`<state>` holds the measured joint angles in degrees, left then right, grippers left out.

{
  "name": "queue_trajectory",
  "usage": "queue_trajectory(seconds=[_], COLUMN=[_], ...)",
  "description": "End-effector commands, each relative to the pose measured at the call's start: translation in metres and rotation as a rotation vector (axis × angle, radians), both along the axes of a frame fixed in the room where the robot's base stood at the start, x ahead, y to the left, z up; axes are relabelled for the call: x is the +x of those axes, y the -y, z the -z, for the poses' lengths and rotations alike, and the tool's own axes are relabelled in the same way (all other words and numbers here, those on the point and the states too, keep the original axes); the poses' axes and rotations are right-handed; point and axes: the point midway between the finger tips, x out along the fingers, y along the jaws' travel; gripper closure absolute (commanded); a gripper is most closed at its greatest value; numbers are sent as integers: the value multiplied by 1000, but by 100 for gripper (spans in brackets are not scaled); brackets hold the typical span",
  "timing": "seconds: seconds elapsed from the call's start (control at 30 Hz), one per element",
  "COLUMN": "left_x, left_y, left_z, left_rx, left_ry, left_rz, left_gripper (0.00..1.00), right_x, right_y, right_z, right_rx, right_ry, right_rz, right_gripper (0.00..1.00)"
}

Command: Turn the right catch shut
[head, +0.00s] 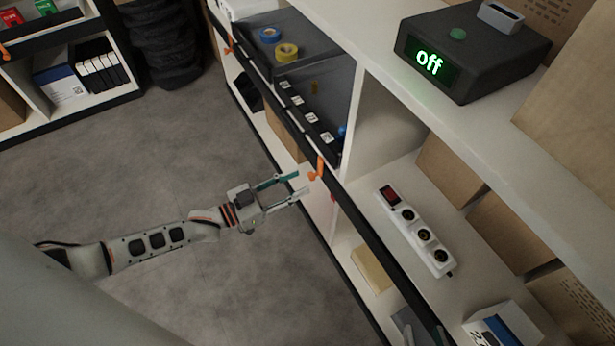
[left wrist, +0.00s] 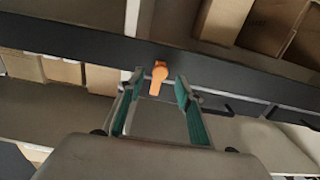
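The right catch (head: 318,168) is a small orange lever on the dark front rail of the shelf unit, at the near end of the grey drawer (head: 345,110). In the left wrist view the orange catch (left wrist: 158,75) shows between the fingertips, its lever pointing down from its round pivot. My left gripper (head: 301,183) is open and empty, its teal-padded fingers pointing at the catch. The fingers stand on either side of it; whether they touch it I cannot tell. A second orange catch (head: 228,46) sits at the drawer's far end. My right gripper is not in view.
The drawer holds a blue tape roll (head: 270,35) and a yellow one (head: 287,52). A power strip (head: 418,232) lies on the shelf to the right. A dark box reading "off" (head: 470,50) stands on top.

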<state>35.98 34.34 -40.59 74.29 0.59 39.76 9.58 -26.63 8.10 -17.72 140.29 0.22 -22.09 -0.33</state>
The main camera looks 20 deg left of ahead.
Motion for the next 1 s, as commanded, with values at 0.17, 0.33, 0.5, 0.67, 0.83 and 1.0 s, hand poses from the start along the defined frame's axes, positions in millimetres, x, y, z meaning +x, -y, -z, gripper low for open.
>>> queue_trajectory(seconds=[0.17, 0.33, 0.5, 0.67, 0.83, 1.0], left_x=[-30, -47, -53, -54, -54, -54], left_y=[-22, -36, -42, -42, -42, -42], left_z=[1, 0, 0, 0, 0, 0], left_rx=[1, 0, -1, -1, -1, -1], left_ry=[-2, -1, 1, 1, 1, 1], left_rz=[0, 0, 0, 0, 0, 0], left_gripper=[64, 64, 64, 64, 64, 64], right_x=[0, 0, 1, 1, 1, 1], right_y=[0, 0, 0, 0, 0, 0], right_z=[0, 0, 0, 0, 0, 0], right_rx=[0, 0, 0, 0, 0, 0], right_ry=[1, 1, 1, 1, 1, 1], right_rz=[0, 0, 1, 1, 1, 1], right_gripper=[71, 71, 71, 71, 71, 71])
